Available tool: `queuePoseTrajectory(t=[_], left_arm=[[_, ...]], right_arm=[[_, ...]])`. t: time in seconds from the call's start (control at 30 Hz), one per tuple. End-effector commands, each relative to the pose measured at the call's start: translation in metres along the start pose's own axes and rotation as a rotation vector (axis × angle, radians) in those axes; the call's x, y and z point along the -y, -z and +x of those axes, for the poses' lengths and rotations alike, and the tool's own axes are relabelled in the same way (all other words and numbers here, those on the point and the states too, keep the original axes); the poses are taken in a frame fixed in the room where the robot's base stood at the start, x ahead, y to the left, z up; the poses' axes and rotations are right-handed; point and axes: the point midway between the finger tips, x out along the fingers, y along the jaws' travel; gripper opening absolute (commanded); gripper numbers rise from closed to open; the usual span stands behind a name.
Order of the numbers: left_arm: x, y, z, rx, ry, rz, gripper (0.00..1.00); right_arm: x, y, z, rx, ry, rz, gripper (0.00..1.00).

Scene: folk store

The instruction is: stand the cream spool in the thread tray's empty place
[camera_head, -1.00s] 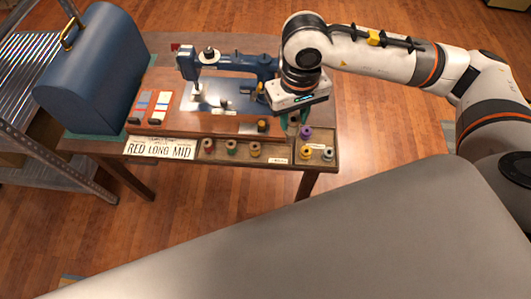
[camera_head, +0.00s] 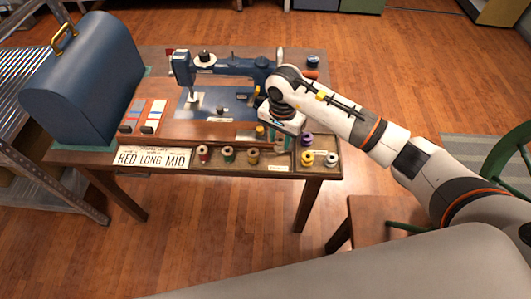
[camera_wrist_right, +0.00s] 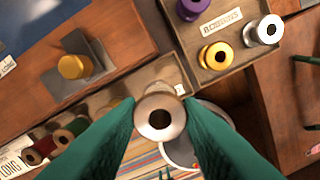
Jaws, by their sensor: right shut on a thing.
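The wooden thread tray (camera_head: 217,170) runs along the table's front edge. Its long part holds a red spool (camera_head: 203,153), a green spool (camera_head: 228,154) and a gold-brown spool (camera_head: 253,157). The bare stretch right of these is partly hidden by my gripper; it shows in the wrist view (camera_wrist_right: 155,77). My left gripper is not in view.
The tray's right compartment holds purple (camera_head: 307,139), yellow (camera_head: 307,159) and silver (camera_head: 331,159) spools. A small yellow item (camera_head: 260,131) stands just behind the tray. A blue sewing machine (camera_head: 225,68) stands behind, a blue domed case (camera_head: 85,80) at left. A chair (camera_head: 380,225) is at right.

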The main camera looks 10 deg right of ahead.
Motion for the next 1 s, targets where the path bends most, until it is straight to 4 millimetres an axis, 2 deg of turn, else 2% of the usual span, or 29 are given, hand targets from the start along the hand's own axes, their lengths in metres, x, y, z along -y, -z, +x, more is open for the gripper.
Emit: queuePoseTrajectory(t=[0.1,0.33,0.5,0.9,0.93,1.0], left_arm=[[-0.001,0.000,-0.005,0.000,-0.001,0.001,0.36],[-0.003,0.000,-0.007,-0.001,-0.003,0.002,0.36],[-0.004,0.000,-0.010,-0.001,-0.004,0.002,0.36],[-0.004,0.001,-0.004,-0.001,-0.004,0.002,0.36],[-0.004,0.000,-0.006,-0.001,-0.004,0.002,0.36],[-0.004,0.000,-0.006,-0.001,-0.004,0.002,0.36]], right_arm=[[0.001,0.001,0.018,-0.002,0.001,0.000,0.22],[0.000,0.001,0.036,-0.002,-0.001,-0.002,0.22],[0.000,0.001,0.060,-0.002,0.000,-0.002,0.22],[0.000,0.000,0.069,0.002,-0.002,-0.004,0.22],[0.000,0.000,0.067,0.002,-0.002,-0.004,0.36],[0.000,0.000,0.067,0.002,-0.002,-0.004,0.47]])
